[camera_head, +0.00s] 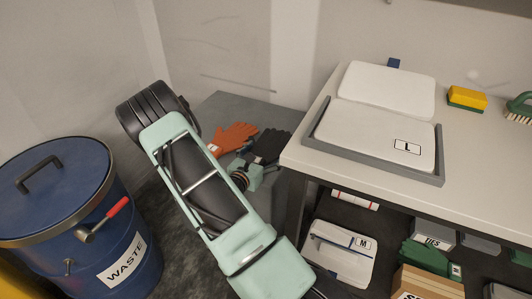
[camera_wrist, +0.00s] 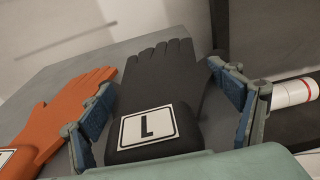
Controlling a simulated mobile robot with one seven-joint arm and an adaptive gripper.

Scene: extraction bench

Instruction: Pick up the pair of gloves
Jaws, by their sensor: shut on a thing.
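A pair of black gloves (camera_head: 268,145) is at the grey surface left of the white bench in the head view. In the wrist view the black gloves (camera_wrist: 160,85) lie between my fingers, with a white label marked L on the cuff. A second dark glove shows partly behind at the right. My gripper (camera_wrist: 163,82) is shut on the black gloves, one blue-padded finger at each side; it also shows in the head view (camera_head: 250,168). I cannot tell whether they are clear of the surface. Orange gloves (camera_head: 233,137) lie just left; they also show in the wrist view (camera_wrist: 60,120).
The grey surface (camera_head: 222,108) is clear behind the gloves. A blue waste drum (camera_head: 50,205) stands left. The white bench (camera_head: 300,150) at right holds a grey tray (camera_head: 375,172) with white folded items, a sponge (camera_head: 467,98) and a brush. Boxes and packs fill the shelf below.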

